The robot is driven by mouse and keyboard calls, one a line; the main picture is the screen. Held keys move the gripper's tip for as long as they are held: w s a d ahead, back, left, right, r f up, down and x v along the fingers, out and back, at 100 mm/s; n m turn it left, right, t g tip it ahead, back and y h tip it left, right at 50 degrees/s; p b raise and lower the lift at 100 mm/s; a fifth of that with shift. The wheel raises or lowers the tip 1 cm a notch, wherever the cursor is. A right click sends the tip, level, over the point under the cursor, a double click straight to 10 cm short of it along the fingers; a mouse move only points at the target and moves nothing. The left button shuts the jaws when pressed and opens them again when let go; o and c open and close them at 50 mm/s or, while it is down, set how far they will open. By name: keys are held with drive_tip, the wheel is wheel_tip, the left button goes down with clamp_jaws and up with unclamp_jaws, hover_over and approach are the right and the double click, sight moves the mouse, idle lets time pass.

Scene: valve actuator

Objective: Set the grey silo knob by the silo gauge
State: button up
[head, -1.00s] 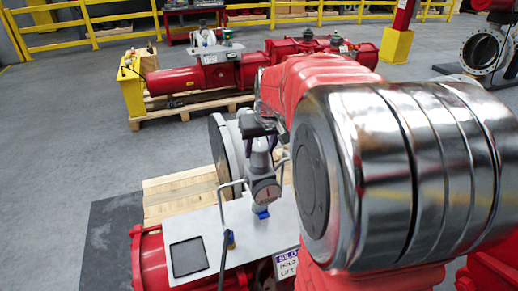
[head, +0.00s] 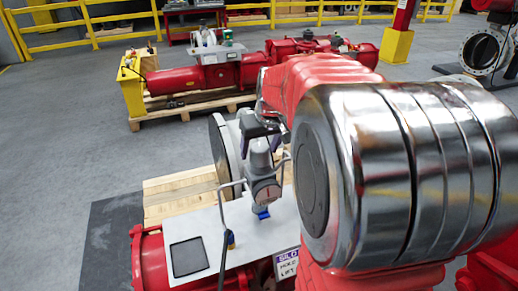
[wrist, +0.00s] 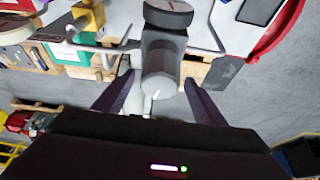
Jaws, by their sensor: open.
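The grey silo knob (wrist: 160,72) is a rounded grey cylinder with a short white mark, in the middle of the wrist view. In the head view the knob (head: 261,158) stands above the plate, partly behind my gripper. The silo gauge (head: 266,191) is a round dial just in front of it; in the wrist view the gauge (wrist: 168,13) shows nearly edge-on, its reading not legible. My gripper (wrist: 158,88) is open, its two dark fingers on either side of the knob with gaps visible. In the head view my gripper (head: 262,140) is at the knob's top.
A pale plate (head: 235,243) with a dark square panel (head: 187,257) lies under the gauge. Bent grey pipes (head: 232,187) flank the gauge. A large round flange (head: 222,150) stands behind. Open floor lies left.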

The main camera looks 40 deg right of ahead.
drive_tip(key=v, duration=1.3)
drive_tip(key=shift+r, duration=0.35)
drive_tip(key=s+a+f+n, duration=0.1)
drive_tip(key=s+a+f, duration=0.2)
drive_tip(key=a, duration=0.4)
drive_tip(key=s+a+f+n, duration=0.1)
drive_tip(key=s+a+f, duration=0.3)
drive_tip(key=s+a, duration=0.2)
drive_tip(key=s+a+f+n+t+y, duration=0.1)
drive_tip(key=s+a+f, duration=0.3)
drive_tip(key=a, duration=0.5)
drive_tip(key=shift+s+f, duration=0.2)
drive_tip(key=shift+s, duration=0.3)
drive_tip(key=shift+c, duration=0.4)
idle(0.5)
